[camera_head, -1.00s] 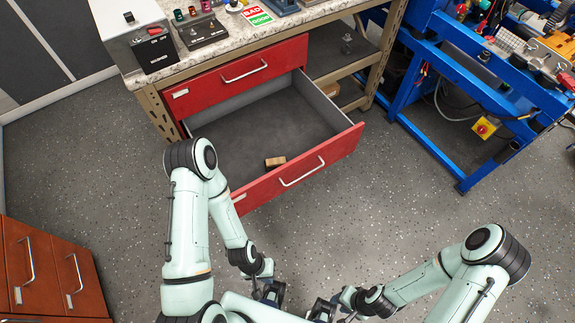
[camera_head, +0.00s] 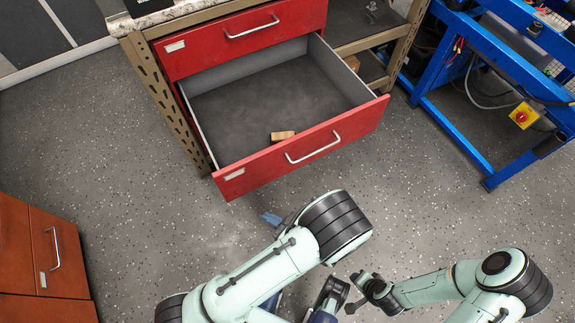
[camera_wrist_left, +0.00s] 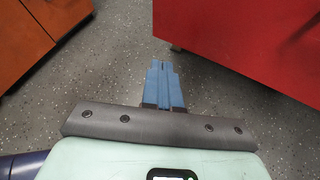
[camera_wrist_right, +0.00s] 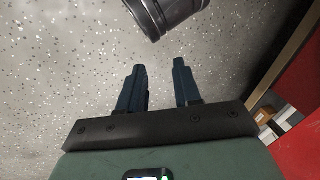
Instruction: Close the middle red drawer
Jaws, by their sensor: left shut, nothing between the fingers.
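The middle red drawer (camera_head: 245,171) is pulled far out below the shut top red drawer (camera_head: 240,40) in the head view. Its front panel carries a silver handle (camera_head: 313,149). A small wooden block (camera_head: 283,136) lies inside near the front. My left gripper (camera_head: 271,218) is low in front of the drawer's front panel, apart from it and partly hidden by my arm. In the left wrist view its blue fingers (camera_wrist_left: 163,68) are together and empty, with a red surface to the right. My right gripper (camera_wrist_right: 160,80) is open and empty in the right wrist view.
A brown drawer cabinet (camera_head: 58,253) stands at the lower left. The bench frame (camera_head: 165,97) surrounds the drawers. A blue metal frame (camera_head: 455,130) with a yellow-and-red switch (camera_head: 522,115) stands at the right.

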